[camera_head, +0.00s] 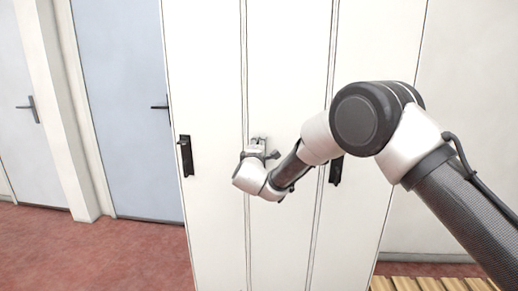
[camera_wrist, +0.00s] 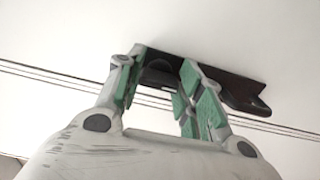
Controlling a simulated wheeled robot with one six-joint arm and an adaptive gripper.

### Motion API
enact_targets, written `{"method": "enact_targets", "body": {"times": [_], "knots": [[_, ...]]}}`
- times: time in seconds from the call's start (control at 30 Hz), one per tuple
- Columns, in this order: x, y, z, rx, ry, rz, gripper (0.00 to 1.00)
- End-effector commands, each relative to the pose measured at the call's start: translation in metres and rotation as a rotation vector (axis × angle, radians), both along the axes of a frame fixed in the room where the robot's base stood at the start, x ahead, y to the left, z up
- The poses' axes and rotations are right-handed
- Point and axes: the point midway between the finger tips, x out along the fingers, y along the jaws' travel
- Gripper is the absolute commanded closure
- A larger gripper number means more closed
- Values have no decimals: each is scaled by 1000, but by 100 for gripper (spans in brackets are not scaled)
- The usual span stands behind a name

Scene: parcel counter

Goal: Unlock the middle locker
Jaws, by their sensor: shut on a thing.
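The middle locker (camera_head: 276,215) is a tall white door panel between two other locker doors in the head view. My gripper (camera_head: 258,145) is at its front, at lock height, and covers most of its fitting. In the wrist view my gripper (camera_wrist: 160,75) has its green-padded fingers on either side of a dark part of the fitting and is shut on it. The dark lock plate (camera_wrist: 232,84) lies against the white door, and a rounded dark handle (camera_wrist: 246,104) sticks out to the right. The exact gripped part is partly hidden by the fingers.
The left locker has a dark handle plate (camera_head: 185,155); the right one has another (camera_head: 336,170), close to my arm. A blue door (camera_head: 120,100) stands at the left. Red floor (camera_head: 90,255) is clear there; wooden slats (camera_head: 430,284) lie at lower right.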

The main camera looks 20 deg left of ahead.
Motion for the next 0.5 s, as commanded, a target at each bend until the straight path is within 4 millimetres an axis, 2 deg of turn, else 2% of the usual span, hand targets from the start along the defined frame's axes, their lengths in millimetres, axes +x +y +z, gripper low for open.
{"method": "enact_targets", "body": {"times": [0.47,0.5], "knots": [[0,-1,-1,12,5,-1,87],[0,-1,-1,12,5,-1,58]]}}
